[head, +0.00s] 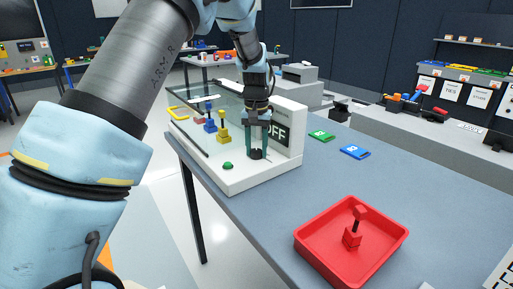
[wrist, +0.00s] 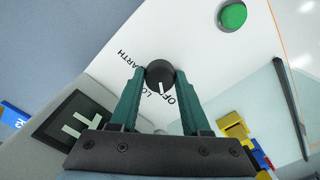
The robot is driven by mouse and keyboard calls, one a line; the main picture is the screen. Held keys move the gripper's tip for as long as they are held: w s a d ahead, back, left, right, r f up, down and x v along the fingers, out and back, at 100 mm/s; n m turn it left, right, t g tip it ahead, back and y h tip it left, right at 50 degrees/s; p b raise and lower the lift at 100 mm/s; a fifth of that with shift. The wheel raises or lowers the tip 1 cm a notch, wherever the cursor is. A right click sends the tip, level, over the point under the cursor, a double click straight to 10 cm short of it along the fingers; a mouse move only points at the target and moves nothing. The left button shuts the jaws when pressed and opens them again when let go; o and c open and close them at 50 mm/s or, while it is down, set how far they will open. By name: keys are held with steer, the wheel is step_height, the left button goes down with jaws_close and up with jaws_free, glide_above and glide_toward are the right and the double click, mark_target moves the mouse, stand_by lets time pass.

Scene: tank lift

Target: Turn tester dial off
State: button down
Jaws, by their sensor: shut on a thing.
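The black tester dial (wrist: 160,74) sits on the white tester base, with a white pointer line on its lower side in the wrist view. The pointer faces the partly covered OFF lettering (wrist: 168,99); a label ending in ARTH lies to the left. My gripper (wrist: 159,79) points down with its two green fingers closed on either side of the dial. In the head view my gripper (head: 257,150) stands over the dial (head: 256,154), in front of the dark display (head: 277,138) reading OFF. The fingers hide part of the lettering.
A green button (head: 228,166) is on the base's front corner. Yellow and blue blocks (head: 222,132) stand beside my gripper near a clear panel. A red tray (head: 317,263) holds a red piece. Green and blue cards (head: 355,152) lie on the table to the right.

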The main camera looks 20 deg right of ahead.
mark_target(257, 150)
steer(key=shift+n, duration=0.3)
steer(key=shift+c, duration=1.8)
jaws_free()
step_height(257, 150, up, 11)
steer(key=b, duration=0.2)
steer(key=shift+b, duration=0.3)
steer(key=shift+f, duration=0.1)
